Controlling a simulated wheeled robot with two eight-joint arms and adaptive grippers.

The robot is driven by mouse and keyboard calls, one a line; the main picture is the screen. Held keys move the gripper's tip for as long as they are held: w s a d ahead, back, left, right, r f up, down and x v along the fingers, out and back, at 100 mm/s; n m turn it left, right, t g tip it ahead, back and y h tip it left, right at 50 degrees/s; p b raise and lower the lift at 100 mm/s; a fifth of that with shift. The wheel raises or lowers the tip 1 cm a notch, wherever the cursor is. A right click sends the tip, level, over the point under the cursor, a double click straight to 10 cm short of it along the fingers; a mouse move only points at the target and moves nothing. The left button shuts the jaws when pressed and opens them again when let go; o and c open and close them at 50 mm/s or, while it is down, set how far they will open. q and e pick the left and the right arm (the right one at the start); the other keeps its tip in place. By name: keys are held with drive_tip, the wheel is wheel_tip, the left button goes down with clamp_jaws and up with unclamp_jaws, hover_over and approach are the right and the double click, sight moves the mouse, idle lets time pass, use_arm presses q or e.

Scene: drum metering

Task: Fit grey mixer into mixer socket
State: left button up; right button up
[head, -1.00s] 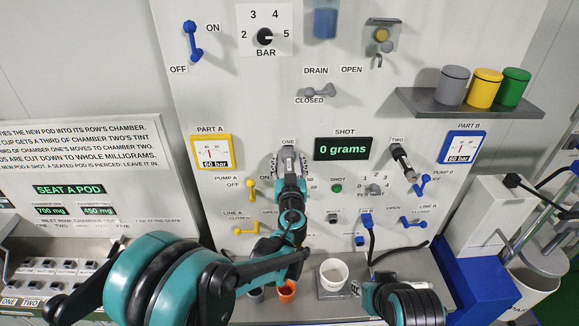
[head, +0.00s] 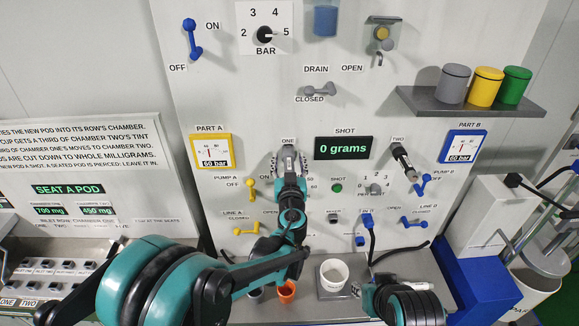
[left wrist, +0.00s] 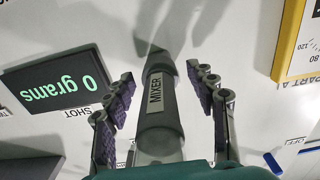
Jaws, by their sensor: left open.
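The grey mixer (left wrist: 162,118), a tube with a MIXER label, stands out from the panel in the left wrist view. My left gripper (left wrist: 160,72) is open around it, with one finger on each side and gaps between fingers and tube. In the head view this gripper (head: 290,160) is at the panel just below the ONE label and mostly hides the mixer. The mixer's far end is blurred, so I cannot tell how it meets the panel. A small square marked MIXER (head: 333,214) is lower on the panel.
A dark fitting (head: 403,162) sticks out below the TWO label. The shot display (head: 343,148) reads 0 grams. Yellow handles (head: 247,229) and blue handles (head: 414,222) flank the middle.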

use_arm(q)
clamp_jaws()
drive_tip(key=shift+s, duration=0.2)
drive_tip(key=shift+s+d+b, duration=0.1)
drive_tip(key=shift+s+b, duration=0.2)
drive_tip(key=shift+s, duration=2.45)
drive_tip(key=shift+s, duration=0.1)
drive_tip(key=s, duration=0.4)
drive_tip(key=shift+d, duration=0.1)
drive_tip(key=shift+w, duration=0.1)
